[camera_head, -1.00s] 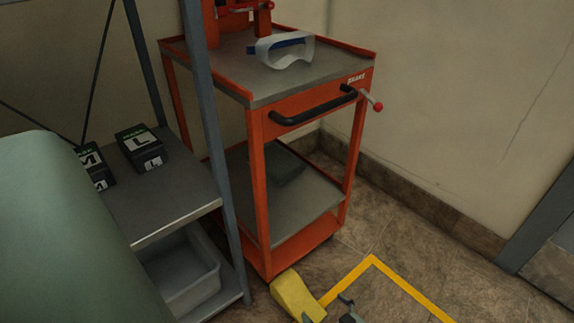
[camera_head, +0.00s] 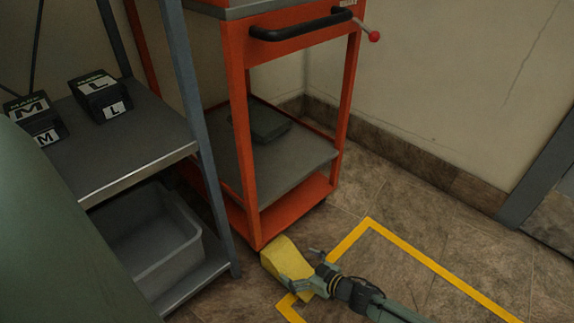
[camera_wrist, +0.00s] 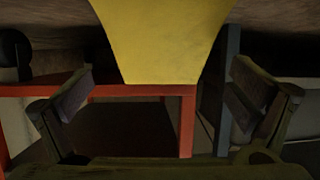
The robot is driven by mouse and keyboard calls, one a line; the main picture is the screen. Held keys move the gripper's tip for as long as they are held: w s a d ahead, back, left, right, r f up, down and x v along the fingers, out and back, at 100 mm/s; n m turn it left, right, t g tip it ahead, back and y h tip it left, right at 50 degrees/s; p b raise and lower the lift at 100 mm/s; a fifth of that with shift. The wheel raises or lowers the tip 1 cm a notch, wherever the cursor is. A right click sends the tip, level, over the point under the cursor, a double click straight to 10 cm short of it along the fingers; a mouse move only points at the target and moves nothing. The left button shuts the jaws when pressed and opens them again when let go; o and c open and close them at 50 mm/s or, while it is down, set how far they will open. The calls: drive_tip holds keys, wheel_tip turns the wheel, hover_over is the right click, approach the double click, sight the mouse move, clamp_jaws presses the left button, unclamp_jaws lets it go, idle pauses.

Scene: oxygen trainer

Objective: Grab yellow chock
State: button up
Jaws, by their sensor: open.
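The yellow chock (camera_head: 286,261) lies on the floor against the front corner of the orange cart. My gripper (camera_head: 309,272) is low by the chock's right side, with one finger behind it and one in front. In the wrist view the chock (camera_wrist: 160,40) fills the upper middle, between the two fingers of my open gripper (camera_wrist: 160,97). A gap shows between the chock and each finger there. The chock's lower right part is partly hidden by my gripper in the head view.
The orange cart (camera_head: 240,150) stands directly behind the chock. A grey shelf (camera_head: 125,145) with black boxes (camera_head: 100,95) and a grey bin (camera_head: 150,245) stands at left. Yellow tape (camera_head: 430,262) marks the open tiled floor at right.

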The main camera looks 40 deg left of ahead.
sight(291, 261)
drive_tip(key=b+x, duration=0.2)
drive_tip(key=x, duration=0.2)
drive_tip(key=shift+s+f, duration=0.15)
drive_tip(key=shift+a, duration=0.35)
drive_tip(key=shift+c, duration=0.6)
drive_tip(key=c, duration=1.5)
